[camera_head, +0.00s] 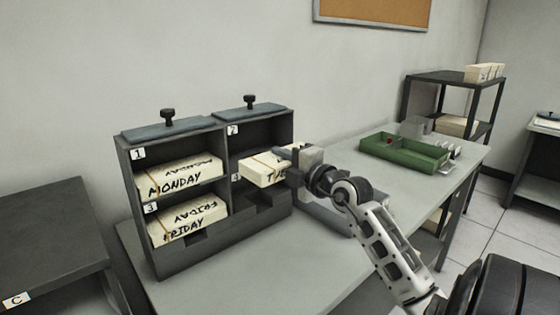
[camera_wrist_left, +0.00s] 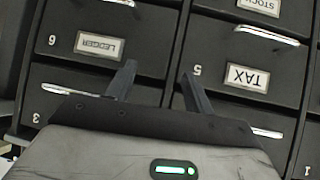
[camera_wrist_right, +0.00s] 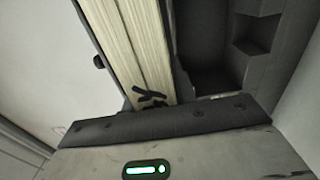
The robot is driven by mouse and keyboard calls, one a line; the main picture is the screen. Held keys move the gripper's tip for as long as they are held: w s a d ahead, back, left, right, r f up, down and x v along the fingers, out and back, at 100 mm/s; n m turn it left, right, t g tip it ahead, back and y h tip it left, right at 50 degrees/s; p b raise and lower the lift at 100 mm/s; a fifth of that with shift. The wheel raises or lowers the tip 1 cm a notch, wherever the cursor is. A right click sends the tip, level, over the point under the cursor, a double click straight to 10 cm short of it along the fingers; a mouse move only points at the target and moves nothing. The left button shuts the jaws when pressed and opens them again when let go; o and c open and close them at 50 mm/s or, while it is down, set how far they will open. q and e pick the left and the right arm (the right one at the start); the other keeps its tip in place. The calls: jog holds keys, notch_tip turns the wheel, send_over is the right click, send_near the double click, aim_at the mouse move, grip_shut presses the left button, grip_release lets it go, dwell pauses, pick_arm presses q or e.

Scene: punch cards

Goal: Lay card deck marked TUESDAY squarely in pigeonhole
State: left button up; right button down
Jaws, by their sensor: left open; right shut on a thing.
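A cream card deck with "TUE" showing (camera_head: 262,170) is held by my right gripper (camera_head: 296,166), which is shut on it. The rest of its marking is hidden by the gripper. The deck is at the lower front of pigeonhole 2, in the right column of the dark rack (camera_head: 180,262); I cannot tell how far inside it is or whether it touches the shelf. In the right wrist view the deck's layered edge (camera_wrist_right: 135,45) runs up from the gripper, beside dark rack walls. My left gripper (camera_wrist_left: 157,88) is open and empty, facing drawers.
The MONDAY deck (camera_head: 180,177) lies in pigeonhole 1 and the FRIDAY deck (camera_head: 188,220) in pigeonhole 3. A green tray (camera_head: 408,158) stands farther right on the grey table (camera_head: 225,290). Labelled drawers, including TAX (camera_wrist_left: 248,78), fill the left wrist view.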

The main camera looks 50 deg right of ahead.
aim_at(243, 144)
jog(key=shift+w+r, duration=0.1)
jog(key=shift+w+d, duration=0.1)
jog(key=shift+w, duration=0.6)
jog(key=shift+w+d+p, duration=0.15)
jog(key=shift+w+p, duration=0.05)
jog(key=shift+w, duration=1.3)
jog(key=shift+w+d+p, duration=0.2)
jog(key=shift+w, duration=1.3)
jog(key=shift+w+d+p, duration=0.15)
jog(key=shift+w+p, duration=0.05)
jog(key=shift+w, duration=1.3)
jog(key=shift+w+d, duration=0.1)
jog(key=shift+w, duration=0.45)
jog(key=shift+f, duration=0.35)
